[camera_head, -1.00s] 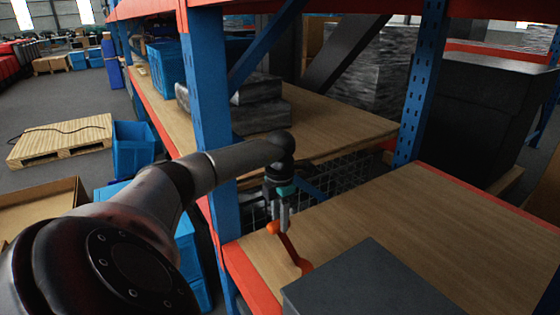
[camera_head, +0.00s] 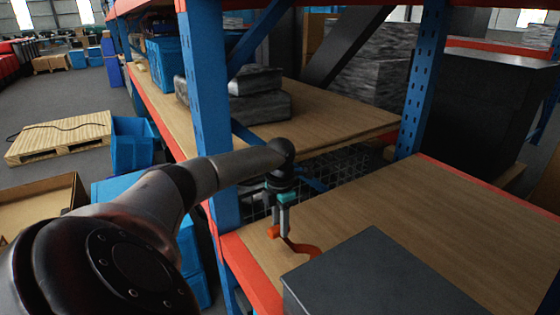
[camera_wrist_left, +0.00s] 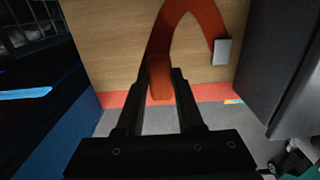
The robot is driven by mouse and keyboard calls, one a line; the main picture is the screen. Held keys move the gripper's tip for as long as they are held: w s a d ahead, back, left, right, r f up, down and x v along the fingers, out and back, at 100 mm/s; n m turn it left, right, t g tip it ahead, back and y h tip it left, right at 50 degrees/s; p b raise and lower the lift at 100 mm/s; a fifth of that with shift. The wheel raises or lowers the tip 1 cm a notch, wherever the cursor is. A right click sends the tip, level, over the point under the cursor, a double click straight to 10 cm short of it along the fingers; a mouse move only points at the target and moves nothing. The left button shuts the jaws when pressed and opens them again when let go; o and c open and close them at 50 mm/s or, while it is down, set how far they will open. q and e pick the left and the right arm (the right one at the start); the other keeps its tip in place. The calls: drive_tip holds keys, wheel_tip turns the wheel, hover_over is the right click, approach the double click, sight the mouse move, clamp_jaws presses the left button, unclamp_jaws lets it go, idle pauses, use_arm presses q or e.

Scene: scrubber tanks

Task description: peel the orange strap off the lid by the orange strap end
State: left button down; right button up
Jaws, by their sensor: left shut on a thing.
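My left gripper (camera_head: 281,230) hangs above the wooden shelf, just left of the dark grey box. In the left wrist view its two fingers (camera_wrist_left: 162,78) are shut on the orange strap end (camera_wrist_left: 160,86). The orange strap (camera_head: 303,247) curves away to the right, towards the box. In the left wrist view the strap (camera_wrist_left: 207,18) arches up and bends back down to a pale grey tab (camera_wrist_left: 222,51), which shows apart from the box side. The flat top of the dark grey box (camera_head: 370,270) may be the lid; I cannot tell. My right gripper is not in view.
A blue rack post (camera_head: 208,110) stands left of my gripper. The wooden shelf (camera_head: 440,215) is clear behind and right of the box. A higher shelf (camera_head: 340,115) with dark wrapped packs (camera_head: 255,95) lies behind, above wire mesh.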

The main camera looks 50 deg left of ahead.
use_arm(q)
drive_tip(key=shift+f+b, duration=2.2)
drive_tip(key=shift+f, duration=1.3)
drive_tip(key=c, duration=0.7)
unclamp_jaws()
drive_tip(key=shift+o, duration=1.2)
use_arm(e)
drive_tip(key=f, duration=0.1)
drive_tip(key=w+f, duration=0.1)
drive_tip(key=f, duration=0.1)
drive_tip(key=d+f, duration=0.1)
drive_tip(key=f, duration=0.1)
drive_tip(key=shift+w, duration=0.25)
use_arm(q)
drive_tip(key=shift+o, duration=0.4)
drive_tip(key=o, duration=0.4)
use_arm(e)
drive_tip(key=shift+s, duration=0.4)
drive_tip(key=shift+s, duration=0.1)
